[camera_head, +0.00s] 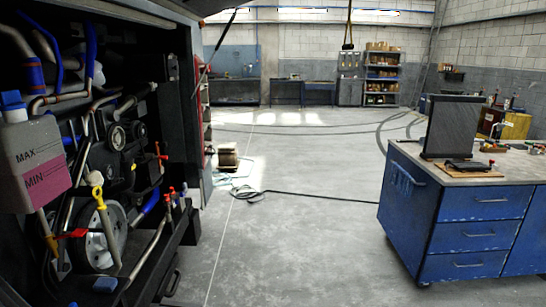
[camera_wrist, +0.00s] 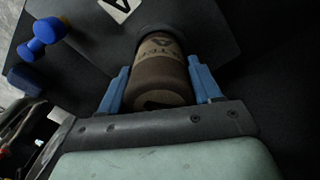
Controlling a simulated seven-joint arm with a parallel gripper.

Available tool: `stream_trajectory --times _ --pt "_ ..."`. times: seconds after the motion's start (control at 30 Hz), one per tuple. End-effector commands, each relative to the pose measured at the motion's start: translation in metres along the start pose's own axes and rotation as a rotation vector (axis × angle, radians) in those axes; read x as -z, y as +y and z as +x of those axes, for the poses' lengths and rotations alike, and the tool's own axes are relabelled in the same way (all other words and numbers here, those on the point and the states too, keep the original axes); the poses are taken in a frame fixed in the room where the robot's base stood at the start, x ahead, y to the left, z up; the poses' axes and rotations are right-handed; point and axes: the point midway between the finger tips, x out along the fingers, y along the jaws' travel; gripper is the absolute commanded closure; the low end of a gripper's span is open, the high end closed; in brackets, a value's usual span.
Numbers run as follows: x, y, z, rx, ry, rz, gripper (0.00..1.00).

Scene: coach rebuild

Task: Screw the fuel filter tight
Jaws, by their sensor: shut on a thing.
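The fuel filter (camera_wrist: 162,75) is a brown cylinder with dark lettering in the wrist view. Its far end meets a dark round seat under a dark panel; how far it is screwed in cannot be told. My gripper (camera_wrist: 160,82) has its two blue fingers on either side of the filter and is shut on it. The filter's near end sits close to the gripper's grey body. In the head view neither the filter nor my gripper can be made out.
A blue knob-like part (camera_wrist: 42,36) stands left of the filter, near a white label (camera_wrist: 118,8). The head view shows the open engine bay (camera_head: 100,170) with hoses and a pink tank (camera_head: 32,165). A blue workbench (camera_head: 470,220) stands right; the floor between is mostly clear.

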Motion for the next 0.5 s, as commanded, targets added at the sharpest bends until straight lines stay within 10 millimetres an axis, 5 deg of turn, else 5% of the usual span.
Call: stream_trajectory --times 0.33,0.5 --pt "0.0001 0.0 -0.0006 0.0 0.001 0.016 0.79" --pt "0.0 0.0001 -0.0007 0.001 0.001 0.152 1.0"
